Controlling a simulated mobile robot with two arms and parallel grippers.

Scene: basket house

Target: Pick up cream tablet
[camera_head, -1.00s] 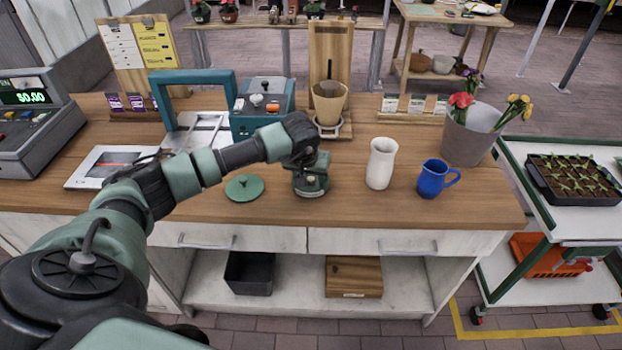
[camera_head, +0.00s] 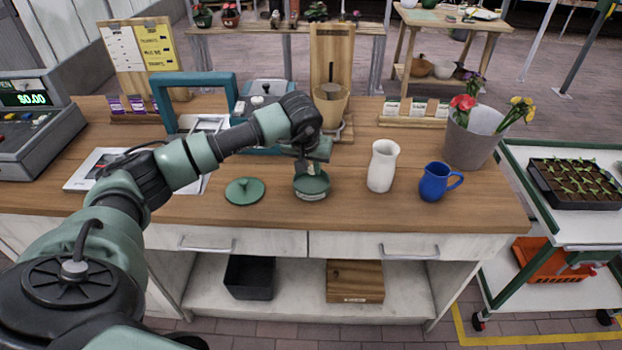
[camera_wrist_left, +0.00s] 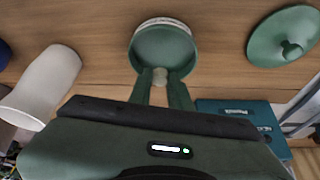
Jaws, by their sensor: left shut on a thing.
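My left gripper (camera_head: 304,168) hangs above the small green dish (camera_head: 312,187) on the wooden counter. In the left wrist view the fingers (camera_wrist_left: 161,80) are shut on a small cream piece, the cream tablet (camera_wrist_left: 160,77), which shows between the fingertips. In that view the green dish (camera_wrist_left: 163,48) lies just beyond the fingertips, with a pale rim. In the head view the tablet is too small to make out clearly. My right gripper is not in view.
A green knobbed lid (camera_head: 244,191) lies left of the dish. A white vase (camera_head: 382,166) and a blue jug (camera_head: 434,182) stand to the right. A wooden stand (camera_head: 331,60) with a cup is behind. The front counter strip is clear.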

